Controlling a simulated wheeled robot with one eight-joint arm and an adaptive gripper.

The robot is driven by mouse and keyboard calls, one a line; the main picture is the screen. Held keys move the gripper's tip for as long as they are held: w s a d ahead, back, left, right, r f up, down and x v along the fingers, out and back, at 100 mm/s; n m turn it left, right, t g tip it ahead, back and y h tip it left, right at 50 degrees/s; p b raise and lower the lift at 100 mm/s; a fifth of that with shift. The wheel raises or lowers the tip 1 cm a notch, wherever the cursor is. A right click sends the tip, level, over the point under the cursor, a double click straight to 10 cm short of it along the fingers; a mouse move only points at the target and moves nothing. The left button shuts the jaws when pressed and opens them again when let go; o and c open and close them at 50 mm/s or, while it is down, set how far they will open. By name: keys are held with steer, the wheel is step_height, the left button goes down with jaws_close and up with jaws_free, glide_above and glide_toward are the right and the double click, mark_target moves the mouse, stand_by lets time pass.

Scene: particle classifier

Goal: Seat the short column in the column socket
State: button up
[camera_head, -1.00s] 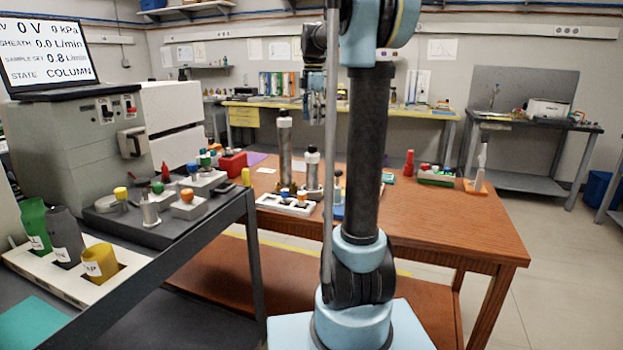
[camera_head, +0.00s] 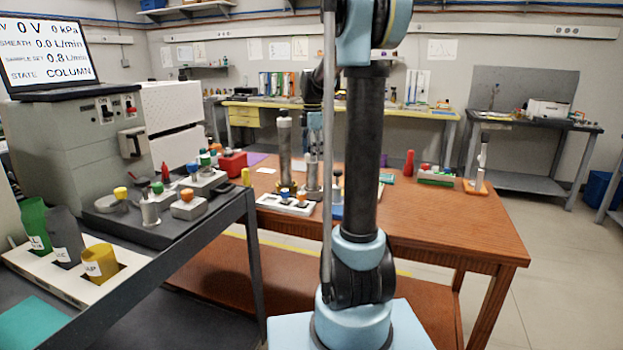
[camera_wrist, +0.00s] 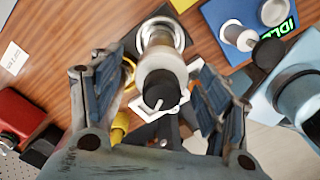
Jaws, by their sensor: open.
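The short column (camera_head: 312,178) stands upright on the wooden table, partly hidden under my gripper (camera_head: 314,128) in the head view. In the wrist view the short column (camera_wrist: 160,60) has a pale cylindrical body, a black cap and a round metal base on a dark plate. My gripper (camera_wrist: 155,88) is open, with one finger on each side of the column's upper end. I cannot tell whether either finger touches it. A taller column (camera_head: 284,150) stands just left of it in the head view. I cannot make out for certain which fixture is the column socket.
A white tray (camera_head: 285,205) with coloured knobs lies in front of the columns. A grey bench (camera_head: 215,218) with instruments stands at left. In the wrist view a blue block (camera_wrist: 230,20) lies to the right and a red box (camera_wrist: 20,115) to the left.

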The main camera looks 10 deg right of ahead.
mark_target(312, 175)
steer(key=shift+f, duration=1.3)
steer(key=shift+c, duration=0.3)
jaws_close()
